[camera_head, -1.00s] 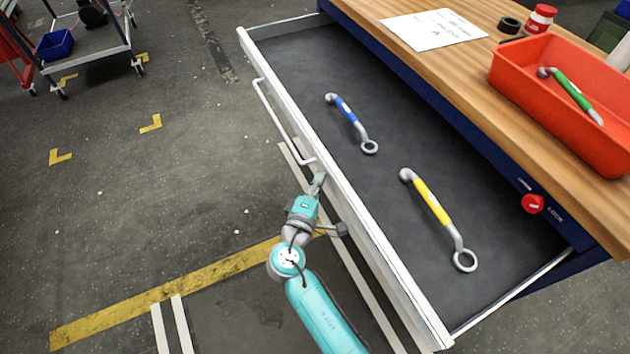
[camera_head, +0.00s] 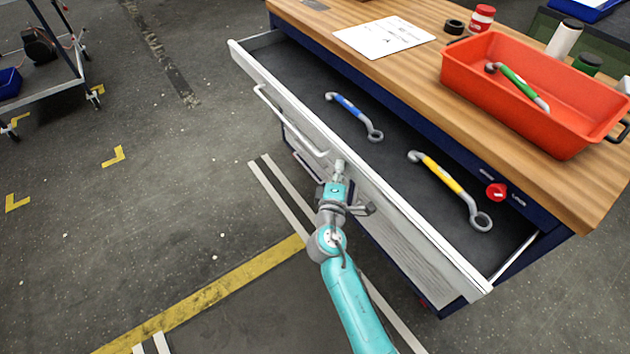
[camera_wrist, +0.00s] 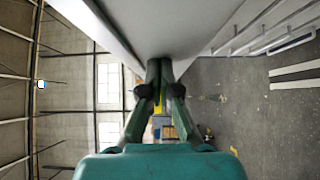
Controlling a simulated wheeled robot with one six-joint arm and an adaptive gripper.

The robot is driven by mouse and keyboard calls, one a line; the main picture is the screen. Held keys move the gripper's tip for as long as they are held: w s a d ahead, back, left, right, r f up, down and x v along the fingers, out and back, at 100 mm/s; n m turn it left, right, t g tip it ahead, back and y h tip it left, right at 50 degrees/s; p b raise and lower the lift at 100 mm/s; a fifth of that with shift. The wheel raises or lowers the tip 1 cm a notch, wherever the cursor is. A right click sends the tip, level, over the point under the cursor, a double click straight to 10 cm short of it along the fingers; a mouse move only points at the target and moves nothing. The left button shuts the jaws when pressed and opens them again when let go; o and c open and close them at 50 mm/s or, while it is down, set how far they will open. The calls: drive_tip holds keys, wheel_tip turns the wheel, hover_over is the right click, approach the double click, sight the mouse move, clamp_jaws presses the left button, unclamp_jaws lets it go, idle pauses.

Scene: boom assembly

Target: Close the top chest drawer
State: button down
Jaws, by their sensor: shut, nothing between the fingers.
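The top chest drawer (camera_head: 398,217) stands partly open, out from under the wooden worktop. Its grey floor holds a blue-handled wrench (camera_head: 352,112) and a yellow-handled wrench (camera_head: 448,186). The drawer's white bar handle (camera_head: 288,122) runs along its front face. My gripper (camera_head: 340,166) is shut and empty, at the drawer front just right of the handle's near end. In the wrist view the shut fingertips (camera_wrist: 160,66) are up against or very close to the pale drawer front (camera_wrist: 180,25); I cannot tell whether they touch.
An orange bin (camera_head: 530,100) with a green-handled wrench sits on the worktop (camera_head: 425,80), beside a paper sheet (camera_head: 383,36), tape and bottles. A cart (camera_head: 55,60) stands far left. Floor left of the drawer is clear.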

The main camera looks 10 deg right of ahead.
sight(396, 144)
drive_tip(key=w+d, duration=0.2)
drive_tip(key=d, duration=0.4)
drive_tip(key=w+d, duration=0.3)
drive_tip(key=d, duration=0.4)
drive_tip(key=w+d, duration=0.3)
drive_tip(key=d, duration=0.4)
drive_tip(key=shift+w+d, duration=0.1)
drive_tip(key=shift+w, duration=0.05)
drive_tip(key=shift+d+r, duration=0.1)
drive_tip(key=shift+d, duration=0.1)
